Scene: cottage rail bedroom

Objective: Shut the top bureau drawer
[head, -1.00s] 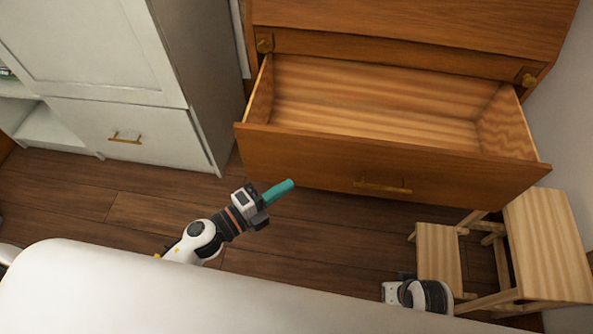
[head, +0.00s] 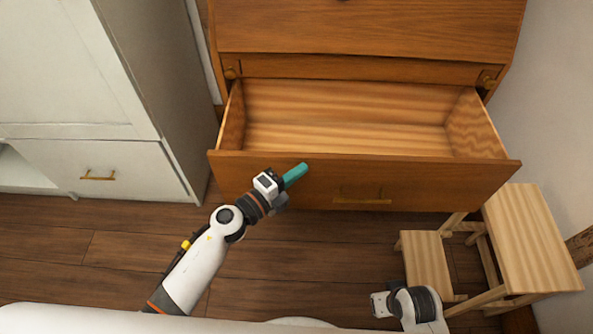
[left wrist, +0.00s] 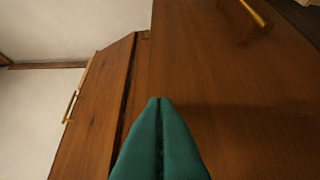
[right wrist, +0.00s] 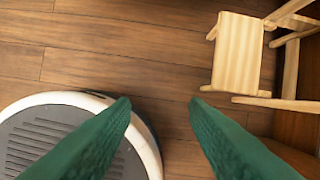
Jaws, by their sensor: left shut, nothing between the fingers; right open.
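The brown wooden bureau (head: 370,28) has its top drawer (head: 270,178) pulled well out, and the inside is empty. A brass handle (head: 362,198) sits on the drawer front. My left gripper (head: 303,168) is shut and empty, with its teal fingers at the drawer front, left of the handle. In the left wrist view the closed fingertips (left wrist: 160,100) point at brown wood, with the brass handle (left wrist: 243,22) at the top; I cannot tell whether they touch. My right gripper (right wrist: 162,100) is open and empty above the floor.
A wooden step stool (head: 530,240) stands right of the drawer, near the wall; it also shows in the right wrist view (right wrist: 238,50). A white cabinet (head: 90,165) stands to the left. The wooden floor (head: 110,245) between is clear.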

